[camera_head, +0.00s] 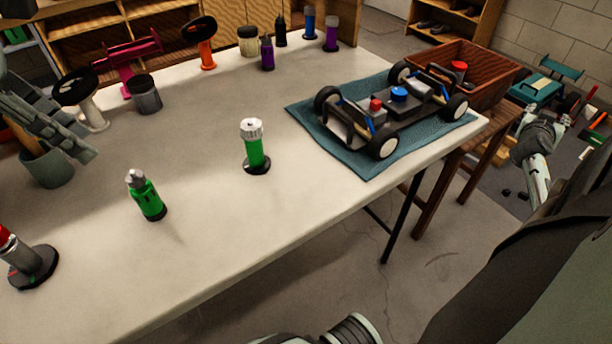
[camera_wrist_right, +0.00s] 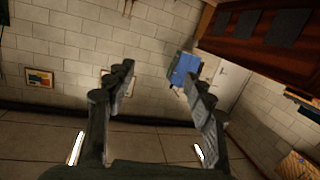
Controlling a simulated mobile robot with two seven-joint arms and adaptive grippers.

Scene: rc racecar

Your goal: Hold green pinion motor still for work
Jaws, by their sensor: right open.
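A green cylinder with a silver ribbed top, which looks like the green pinion motor (camera_head: 255,150), stands upright on a dark round base on the white table (camera_head: 215,215). Nothing touches it. My left gripper (camera_head: 75,150) is at the left edge of the head view, over a grey-green cup and well apart from the motor. Its grey fingers overlap in the view, so its opening is unclear. My right gripper (camera_wrist_right: 157,80) is open and empty in the right wrist view, facing a block wall away from the table.
A green bottle (camera_head: 146,196) stands front left of the motor; a red-topped piece (camera_head: 30,262) is at the lower left. An RC car chassis (camera_head: 385,112) sits on a blue mat (camera_head: 348,160) at right. Several bottles and stands line the back. Table around the motor is clear.

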